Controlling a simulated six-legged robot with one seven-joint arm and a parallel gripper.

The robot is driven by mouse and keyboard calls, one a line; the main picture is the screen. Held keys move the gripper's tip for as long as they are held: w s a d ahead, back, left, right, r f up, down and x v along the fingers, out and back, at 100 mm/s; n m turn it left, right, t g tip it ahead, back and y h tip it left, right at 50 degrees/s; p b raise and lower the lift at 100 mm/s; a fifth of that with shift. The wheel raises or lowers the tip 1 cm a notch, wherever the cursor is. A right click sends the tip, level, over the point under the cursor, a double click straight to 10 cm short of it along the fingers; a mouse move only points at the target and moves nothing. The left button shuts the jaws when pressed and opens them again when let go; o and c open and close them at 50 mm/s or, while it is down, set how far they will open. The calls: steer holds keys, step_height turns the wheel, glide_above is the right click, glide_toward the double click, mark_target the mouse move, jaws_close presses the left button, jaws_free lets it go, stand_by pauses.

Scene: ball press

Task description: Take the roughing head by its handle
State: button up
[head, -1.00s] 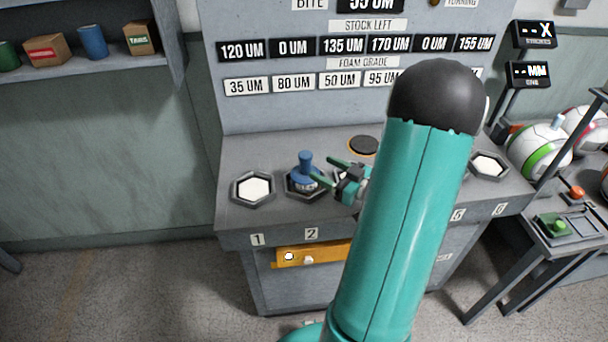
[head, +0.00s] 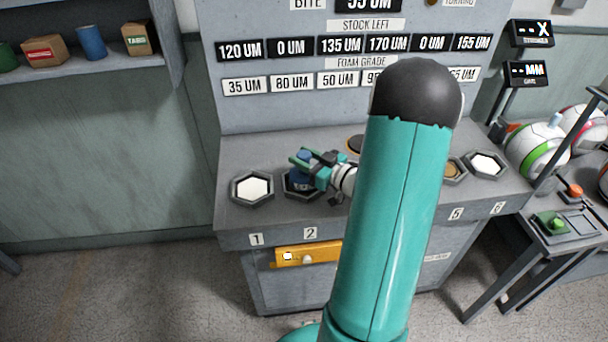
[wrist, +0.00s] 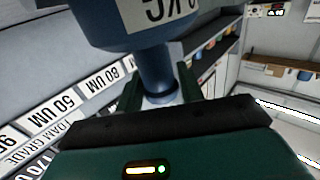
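The blue roughing head (head: 297,182) sits upright in the hexagonal holder above label 2 on the grey bench. My gripper (head: 306,166) reaches in from the right, its green fingers on either side of the handle. In the wrist view, which looks upside down, the blue handle (wrist: 155,72) stands between the two fingers of my gripper (wrist: 160,88). The wide body of the roughing head (wrist: 130,28), with a white label, fills the top of that view. The fingers look apart, with no clear squeeze on the handle. My arm hides the middle holders.
A holder with a white pad (head: 252,188) lies left of the roughing head, and another (head: 486,164) at the far right. An orange drawer (head: 312,254) is in the bench front. The sign panel (head: 290,112) rises behind. A side stand with a green button (head: 556,224) is at right.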

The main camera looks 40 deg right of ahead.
jaws_close()
steer(key=shift+r, duration=0.25)
